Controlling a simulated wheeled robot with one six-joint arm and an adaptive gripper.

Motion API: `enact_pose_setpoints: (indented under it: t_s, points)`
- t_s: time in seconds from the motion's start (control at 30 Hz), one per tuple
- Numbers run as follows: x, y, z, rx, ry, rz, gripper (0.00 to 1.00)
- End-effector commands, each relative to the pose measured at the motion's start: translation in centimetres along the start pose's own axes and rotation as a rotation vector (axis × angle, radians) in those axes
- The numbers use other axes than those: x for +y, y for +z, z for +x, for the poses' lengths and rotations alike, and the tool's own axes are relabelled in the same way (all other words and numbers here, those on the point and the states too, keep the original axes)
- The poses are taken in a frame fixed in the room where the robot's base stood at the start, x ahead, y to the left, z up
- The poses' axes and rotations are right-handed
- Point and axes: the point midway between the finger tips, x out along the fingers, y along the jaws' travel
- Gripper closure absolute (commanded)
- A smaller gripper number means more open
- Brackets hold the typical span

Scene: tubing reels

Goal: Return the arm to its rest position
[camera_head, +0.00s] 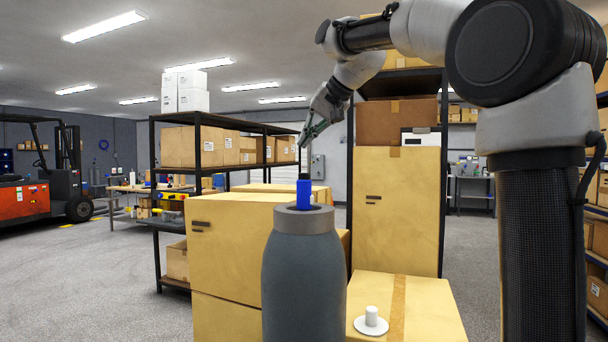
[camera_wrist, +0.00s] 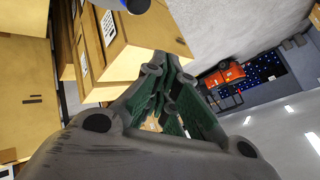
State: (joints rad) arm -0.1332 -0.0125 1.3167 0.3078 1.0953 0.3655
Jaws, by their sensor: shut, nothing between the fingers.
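My gripper (camera_head: 303,142) hangs in the air at the end of my raised, bent arm, left of the arm's upper links in the head view. In the wrist view its green-padded fingers (camera_wrist: 168,62) come together at the tips, with nothing held between them. Below it in the head view, a blue cylinder (camera_head: 304,192) stands upright in the top of a dark grey bottle-shaped body (camera_head: 304,270). The gripper is apart from both. A blue piece (camera_wrist: 137,5) also shows at the top edge of the wrist view.
Large cardboard boxes (camera_head: 225,245) stand behind the grey body. A white flanged reel (camera_head: 371,321) sits on a low box (camera_head: 425,305) at right. Black shelving (camera_head: 200,125) with boxes stands behind. An orange forklift (camera_head: 30,200) is far left. Open floor lies at left.

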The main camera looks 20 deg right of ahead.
Motion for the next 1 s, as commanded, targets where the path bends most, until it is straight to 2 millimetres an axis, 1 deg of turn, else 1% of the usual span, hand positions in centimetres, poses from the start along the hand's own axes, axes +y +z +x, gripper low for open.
enact_pose_setpoints:
  t_s: [0.4,0.47,0.53,0.57,0.67,0.7,0.77,0.8,0.87,0.9,0.97,1.0]
  points:
    - [0.1,0.1,-0.1,0.000,0.002,-0.001,1.00]
    - [0.7,0.7,-0.3,-0.003,0.012,-0.005,1.00]
    - [2.3,2.2,-1.0,-0.010,0.038,-0.019,1.00]
    - [3.3,3.2,-1.4,-0.015,0.055,-0.028,1.00]
    - [7.9,8.2,-2.8,-0.043,0.128,-0.073,1.00]
    - [10.1,10.7,-3.5,-0.058,0.163,-0.095,1.00]
    - [13.3,14.6,-4.2,-0.084,0.211,-0.131,1.00]
    - [15.5,17.2,-4.6,-0.102,0.242,-0.154,1.00]
    - [18.6,21.1,-5.0,-0.131,0.284,-0.189,1.00]
    - [20.4,23.6,-5.2,-0.151,0.309,-0.210,1.00]
    - [23.1,27.1,-5.3,-0.179,0.342,-0.241,1.00]
    - [24.6,29.2,-5.4,-0.196,0.361,-0.260,1.00]
